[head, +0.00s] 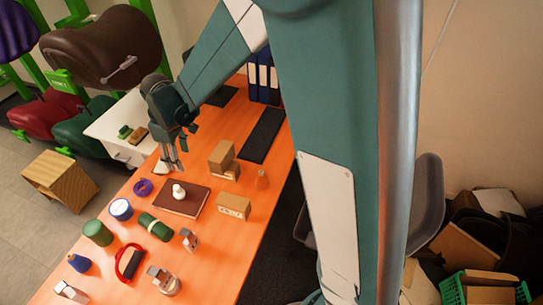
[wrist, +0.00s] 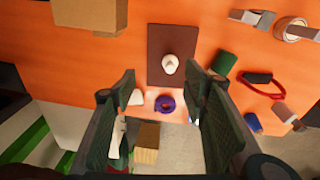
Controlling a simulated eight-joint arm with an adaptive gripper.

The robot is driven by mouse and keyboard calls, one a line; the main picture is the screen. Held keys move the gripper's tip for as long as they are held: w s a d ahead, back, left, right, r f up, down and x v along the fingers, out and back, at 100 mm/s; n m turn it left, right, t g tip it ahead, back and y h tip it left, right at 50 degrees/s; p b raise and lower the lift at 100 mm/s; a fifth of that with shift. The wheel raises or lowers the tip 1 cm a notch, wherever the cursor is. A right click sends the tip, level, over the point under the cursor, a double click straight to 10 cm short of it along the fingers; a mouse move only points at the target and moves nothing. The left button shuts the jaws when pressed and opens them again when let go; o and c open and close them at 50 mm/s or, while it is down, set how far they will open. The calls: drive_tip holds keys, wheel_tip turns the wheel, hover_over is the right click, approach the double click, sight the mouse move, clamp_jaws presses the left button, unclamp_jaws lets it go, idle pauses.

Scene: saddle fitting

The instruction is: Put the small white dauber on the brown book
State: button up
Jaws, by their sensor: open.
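The small white dauber (head: 178,191) has a rounded knob on top and stands upright on the brown book (head: 187,207). In the wrist view, the dauber (wrist: 170,65) sits near the middle of the book (wrist: 157,36), beyond the fingertips and between them in the picture. My gripper (head: 174,166) is open and empty, above the table just behind the book in the head view. Its two fingers also show in the wrist view (wrist: 161,72), spread apart and not touching the dauber.
A purple ring (head: 143,187), a blue-and-white tin (head: 121,209) and a green roll (head: 155,226) lie near the book. Cardboard boxes (head: 222,155) stand on its other side. A small white piece (wrist: 136,97) lies by the table edge.

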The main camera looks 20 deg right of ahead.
drive_tip(key=s+d+r+m+t, duration=0.3)
drive_tip(key=s+d+r+m, duration=0.2)
drive_tip(key=s+d+r, duration=0.9)
drive_tip(key=s+d+r+m+t, duration=0.1)
drive_tip(key=s+d+m, duration=0.1)
drive_tip(key=s+d, duration=0.2)
drive_tip(key=s+d+r+m+t, duration=0.2)
drive_tip(key=s+d, duration=0.3)
drive_tip(key=s, duration=0.5)
drive_tip(key=shift+r+m, duration=0.2)
drive_tip(key=shift+m, duration=0.5)
